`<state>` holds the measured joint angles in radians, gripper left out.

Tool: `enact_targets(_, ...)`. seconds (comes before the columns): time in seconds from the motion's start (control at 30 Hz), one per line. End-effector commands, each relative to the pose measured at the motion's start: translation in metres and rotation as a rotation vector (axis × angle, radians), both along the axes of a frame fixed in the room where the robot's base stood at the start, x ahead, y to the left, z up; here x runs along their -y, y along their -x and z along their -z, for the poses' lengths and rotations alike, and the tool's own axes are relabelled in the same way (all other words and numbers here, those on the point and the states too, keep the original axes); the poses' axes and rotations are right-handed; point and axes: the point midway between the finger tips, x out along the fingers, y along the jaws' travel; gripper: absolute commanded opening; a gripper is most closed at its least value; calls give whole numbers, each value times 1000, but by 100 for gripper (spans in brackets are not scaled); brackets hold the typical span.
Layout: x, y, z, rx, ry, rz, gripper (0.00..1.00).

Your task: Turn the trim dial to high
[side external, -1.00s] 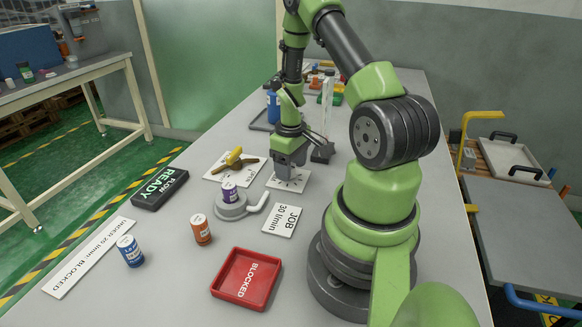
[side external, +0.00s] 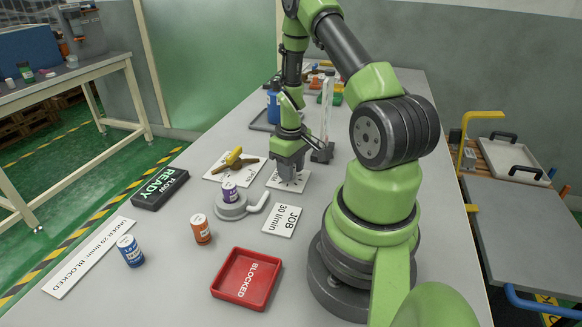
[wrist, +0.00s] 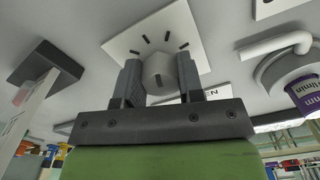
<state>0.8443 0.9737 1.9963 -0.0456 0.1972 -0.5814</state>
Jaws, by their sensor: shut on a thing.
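The trim dial is a pale round knob (wrist: 158,66) with a dark pointer mark, on a white plate (wrist: 125,42) with several black ticks around it. My gripper (wrist: 160,80) has one finger on each side of the knob and is shut on it. In the side view my gripper (side external: 289,176) points down over the dial plate (side external: 274,184) and hides the knob. I cannot read which tick the pointer meets. The FLOW READY box (side external: 160,188) shows light lettering on black at the left.
A clear upright tube (side external: 327,108) on a dark base stands just behind my gripper. A yellow-handled valve (side external: 235,157), a grey holder with a purple vial (side external: 229,192) and a JOB 30 l/min card (side external: 283,220) lie nearby. A red BLOCKED tray (side external: 246,278) is in front.

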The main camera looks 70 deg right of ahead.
Motion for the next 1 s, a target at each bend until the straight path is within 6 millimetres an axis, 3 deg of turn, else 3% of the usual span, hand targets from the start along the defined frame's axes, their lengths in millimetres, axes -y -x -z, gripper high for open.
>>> enact_targets(1.0, -4, -3, -1, -3, -2, 890, 11)
